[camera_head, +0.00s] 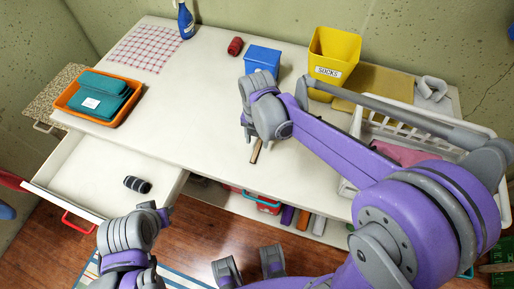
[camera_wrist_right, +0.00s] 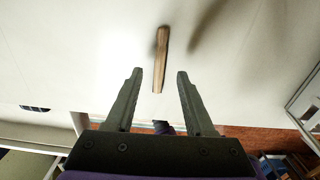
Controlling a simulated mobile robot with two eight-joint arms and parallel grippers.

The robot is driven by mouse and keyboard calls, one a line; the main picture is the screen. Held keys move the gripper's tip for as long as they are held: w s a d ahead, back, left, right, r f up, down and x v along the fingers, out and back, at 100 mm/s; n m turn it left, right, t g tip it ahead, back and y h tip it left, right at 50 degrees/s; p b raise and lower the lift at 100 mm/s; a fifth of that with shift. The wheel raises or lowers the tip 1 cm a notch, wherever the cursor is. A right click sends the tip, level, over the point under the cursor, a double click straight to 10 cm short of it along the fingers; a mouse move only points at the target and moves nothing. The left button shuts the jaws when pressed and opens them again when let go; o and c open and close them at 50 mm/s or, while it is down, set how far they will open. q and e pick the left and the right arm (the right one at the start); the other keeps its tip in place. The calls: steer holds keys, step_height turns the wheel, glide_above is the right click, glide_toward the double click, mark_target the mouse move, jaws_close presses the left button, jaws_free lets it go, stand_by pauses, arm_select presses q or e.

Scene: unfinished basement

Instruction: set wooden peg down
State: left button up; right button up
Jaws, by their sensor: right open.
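The wooden peg (camera_wrist_right: 161,60) is a slim brown stick lying on the white tabletop in the right wrist view. Its near end shows between the spread fingertips of my right gripper (camera_wrist_right: 160,75), with a gap on each side. In the head view the peg (camera_head: 255,152) shows just below my right gripper (camera_head: 248,133), near the table's front edge, partly hidden by it. My right gripper is open and holds nothing. My left gripper (camera_head: 162,213) is at the lower left, near the open drawer; its fingers are not clear.
The white table (camera_head: 200,100) has free room left of the peg. A blue box (camera_head: 262,60), a yellow socks bin (camera_head: 334,55) and a white basket (camera_head: 420,122) stand behind and right. An orange tray (camera_head: 68,98) is at left. An open drawer (camera_head: 95,165) holds a dark roll (camera_head: 137,184).

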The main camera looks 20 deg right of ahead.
mark_target(257, 148)
step_height(257, 148, down, 4)
steer(key=shift+r, duration=0.15)
jaws_close()
